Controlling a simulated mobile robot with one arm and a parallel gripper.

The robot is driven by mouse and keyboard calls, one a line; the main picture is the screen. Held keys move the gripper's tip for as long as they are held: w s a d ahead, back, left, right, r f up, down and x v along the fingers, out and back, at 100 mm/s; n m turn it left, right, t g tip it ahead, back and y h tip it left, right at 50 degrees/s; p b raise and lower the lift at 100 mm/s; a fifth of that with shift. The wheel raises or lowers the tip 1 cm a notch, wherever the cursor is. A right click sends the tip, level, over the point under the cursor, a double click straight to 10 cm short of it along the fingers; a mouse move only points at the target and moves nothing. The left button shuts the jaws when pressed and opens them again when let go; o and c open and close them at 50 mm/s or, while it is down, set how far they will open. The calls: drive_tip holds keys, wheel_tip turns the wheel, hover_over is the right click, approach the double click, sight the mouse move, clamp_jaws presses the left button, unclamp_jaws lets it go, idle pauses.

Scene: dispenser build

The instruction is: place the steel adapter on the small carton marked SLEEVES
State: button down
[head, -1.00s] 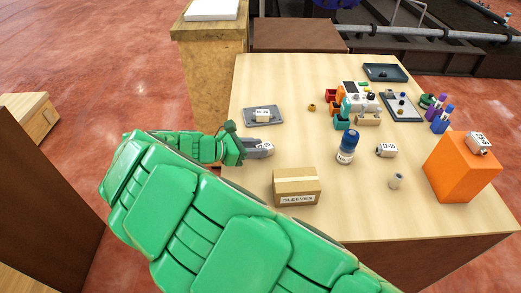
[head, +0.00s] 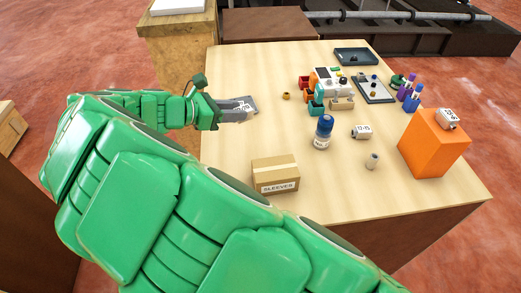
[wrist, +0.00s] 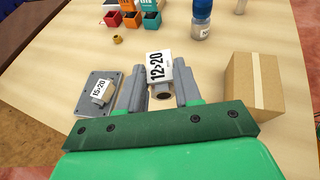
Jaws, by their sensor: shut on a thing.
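My gripper (wrist: 162,90) is shut on a small grey adapter with a white label reading 12>20 (wrist: 158,66). The wrist view shows it between the two grey fingers, its round open end facing the camera. In the head view my gripper (head: 240,109) overlaps the grey tray, and the held adapter is hard to make out. The small brown carton marked SLEEVES (head: 275,176) stands on the table, nearer the front than my gripper. The carton also shows at the right of the wrist view (wrist: 250,85), apart from the fingers. The visible part of its taped top is bare.
A grey tray (wrist: 82,111) with a 15>20 adapter (wrist: 104,90) lies left of my fingers in the wrist view. A blue-capped bottle (head: 323,133), a 12-15 adapter (head: 361,132), a small grey cylinder (head: 372,161) and an orange block (head: 434,143) stand right of the carton.

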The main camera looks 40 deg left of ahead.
drive_tip(key=d+r+m+h, duration=0.1)
drive_tip(key=d+r, duration=0.4)
drive_tip(key=d, duration=0.3)
hover_over(265, 172)
drive_tip(key=f, duration=0.2)
drive_tip(key=shift+n+y, duration=0.3)
drive_tip(key=shift+n, duration=0.1)
drive_tip(key=shift+f, duration=3.75)
drive_tip(key=shift+f, duration=0.15)
drive_tip(key=c, duration=0.8)
unclamp_jaws()
